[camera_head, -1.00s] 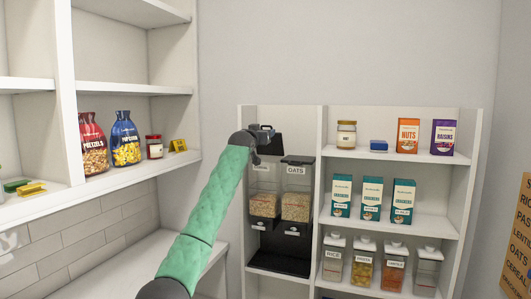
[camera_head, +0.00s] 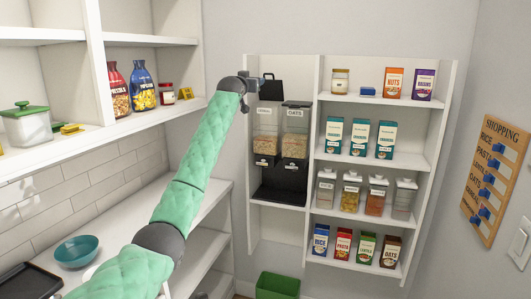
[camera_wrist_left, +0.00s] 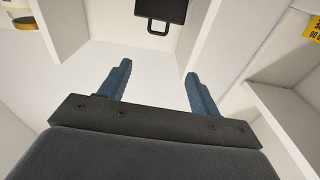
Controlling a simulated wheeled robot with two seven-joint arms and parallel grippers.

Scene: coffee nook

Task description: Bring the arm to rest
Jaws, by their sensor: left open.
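My left arm, in a green sleeve, reaches up from the lower left in the head view. My left gripper (camera_head: 256,82) is at its end, in front of the upper part of the cereal dispenser's bay. In the left wrist view its two blue fingers (camera_wrist_left: 158,92) are spread apart with nothing between them. A black panel with a handle (camera_wrist_left: 161,12) shows beyond the fingertips, apart from them. It also shows behind the gripper in the head view (camera_head: 271,89). My right gripper is in neither view.
A dispenser with two clear bins (camera_head: 294,130) stands behind the gripper. The shelf unit (camera_head: 378,101) to the right holds jars, boxes and canisters. Left shelves hold snack bags (camera_head: 143,88) and a green-lidded container (camera_head: 27,126). A teal bowl (camera_head: 77,252) and dark tray (camera_head: 28,284) sit on the counter. A green bin (camera_head: 278,286) stands below.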

